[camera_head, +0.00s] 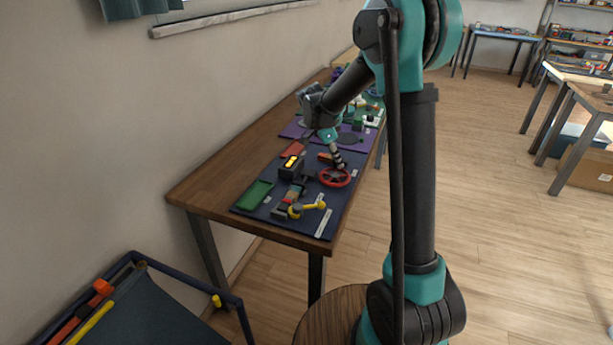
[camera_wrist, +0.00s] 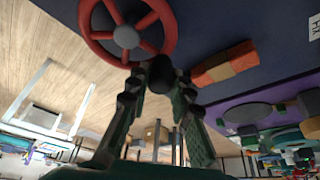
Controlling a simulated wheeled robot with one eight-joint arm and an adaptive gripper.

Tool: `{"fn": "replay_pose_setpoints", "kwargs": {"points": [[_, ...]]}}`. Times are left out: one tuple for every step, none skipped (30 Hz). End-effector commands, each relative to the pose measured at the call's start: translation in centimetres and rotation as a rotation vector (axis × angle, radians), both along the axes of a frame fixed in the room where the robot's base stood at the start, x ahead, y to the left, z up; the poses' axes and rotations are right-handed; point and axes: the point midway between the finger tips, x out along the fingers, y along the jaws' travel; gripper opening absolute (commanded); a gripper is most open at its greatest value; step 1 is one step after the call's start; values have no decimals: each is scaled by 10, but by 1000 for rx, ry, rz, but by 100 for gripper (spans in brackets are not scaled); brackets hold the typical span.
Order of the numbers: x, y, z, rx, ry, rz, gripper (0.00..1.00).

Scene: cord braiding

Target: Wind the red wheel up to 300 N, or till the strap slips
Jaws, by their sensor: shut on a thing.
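The red wheel (camera_head: 337,186) lies at the right edge of a dark blue mat on the table. In the wrist view the red wheel (camera_wrist: 128,37) shows spokes and a grey hub at the top left. My gripper (camera_head: 339,163) reaches down to the wheel's far rim. In the wrist view my gripper (camera_wrist: 158,75) has its fingertips closed around a dark round knob (camera_wrist: 157,67) at the rim. A dark block with a yellow lit face (camera_head: 291,162) stands left of the wheel; no figure on it is readable. I cannot make out the strap for certain.
A yellow lever-like part (camera_head: 308,208) and a green tray (camera_head: 254,195) lie on the dark blue mat (camera_head: 297,223). An orange-red block (camera_wrist: 223,65) is close to my fingers. A purple mat with more items lies beyond.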

Motion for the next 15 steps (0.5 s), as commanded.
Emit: {"fn": "replay_pose_setpoints", "kwargs": {"points": [[-2,-8,0,-2,-1,-4,0],[-3,-11,0,-2,-1,-5,0],[-5,-15,0,-2,0,-4,0],[-7,-18,0,-2,0,-4,0],[-9,-21,0,-2,0,-4,0],[-12,-25,0,-2,0,-4,0],[-15,-27,0,-2,0,-4,0],[-17,-30,0,-2,0,-4,0],[-21,-33,0,-2,0,-4,0],[-24,-35,0,-2,0,-4,0],[-27,-36,0,-2,0,-4,0],[-32,-38,0,-2,0,-4,0],[-35,-39,0,-2,0,-4,0],[-38,-40,0,-2,0,-4,0],[-43,-40,0,-2,1,-3,0]]}}
